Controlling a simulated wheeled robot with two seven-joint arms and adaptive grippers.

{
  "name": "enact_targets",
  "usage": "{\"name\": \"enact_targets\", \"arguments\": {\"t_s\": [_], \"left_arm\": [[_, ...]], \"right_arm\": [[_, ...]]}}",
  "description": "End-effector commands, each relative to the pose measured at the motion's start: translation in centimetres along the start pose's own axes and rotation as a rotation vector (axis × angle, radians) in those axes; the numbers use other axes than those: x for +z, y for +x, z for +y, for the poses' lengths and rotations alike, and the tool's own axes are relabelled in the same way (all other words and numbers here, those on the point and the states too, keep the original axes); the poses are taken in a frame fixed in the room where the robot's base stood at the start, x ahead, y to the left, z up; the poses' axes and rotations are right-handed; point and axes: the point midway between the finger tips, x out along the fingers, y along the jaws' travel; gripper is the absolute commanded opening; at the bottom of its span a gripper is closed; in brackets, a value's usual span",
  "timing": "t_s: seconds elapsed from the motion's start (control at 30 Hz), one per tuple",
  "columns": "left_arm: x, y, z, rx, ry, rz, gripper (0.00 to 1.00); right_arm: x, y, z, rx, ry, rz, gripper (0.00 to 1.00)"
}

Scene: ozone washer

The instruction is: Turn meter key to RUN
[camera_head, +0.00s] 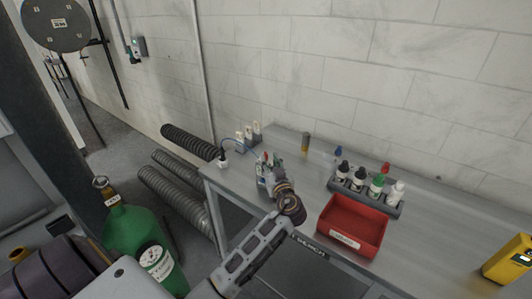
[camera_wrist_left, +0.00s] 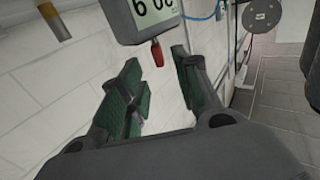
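The meter (camera_wrist_left: 143,18) shows at the top of the left wrist view, a grey box with a lit digital display that appears upside down. A small red piece (camera_wrist_left: 157,53), perhaps the key, sticks out from its edge. My left gripper (camera_wrist_left: 160,78) is open, its green-padded fingers apart on either side of the red piece, with no visible contact. In the head view my left gripper (camera_head: 269,178) is over the left part of the grey table (camera_head: 445,230) and largely hides the meter. The key's position marks cannot be read. My right gripper is not in view.
A red bin (camera_head: 352,228) and a grey rack (camera_head: 366,199) of several small bottles stand right of my arm. A yellow device (camera_head: 508,260) is at the far right. A green bottle (camera_head: 135,235) and ribbed hoses (camera_head: 172,190) are left of the table. A wall closes off the back.

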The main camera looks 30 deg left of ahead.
Motion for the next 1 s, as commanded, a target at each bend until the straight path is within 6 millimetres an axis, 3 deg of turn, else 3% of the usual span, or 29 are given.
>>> {"name": "enact_targets", "arguments": {"t_s": [0.3, 0.5, 0.93, 1.0], "left_arm": [[-0.2, 4.1, 0.0, -0.001, 0.001, 0.002, 0.32], [-0.1, 5.6, 0.0, 0.000, 0.000, 0.000, 0.32], [0.0, 6.1, 0.0, 0.000, 0.000, 0.000, 0.32], [0.0, 6.1, 0.0, 0.000, 0.000, 0.000, 0.23]], "right_arm": [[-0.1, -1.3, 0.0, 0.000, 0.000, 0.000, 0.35], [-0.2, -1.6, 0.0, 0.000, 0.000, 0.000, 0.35], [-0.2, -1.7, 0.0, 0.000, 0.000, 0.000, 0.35], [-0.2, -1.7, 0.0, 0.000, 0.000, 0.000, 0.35]]}}
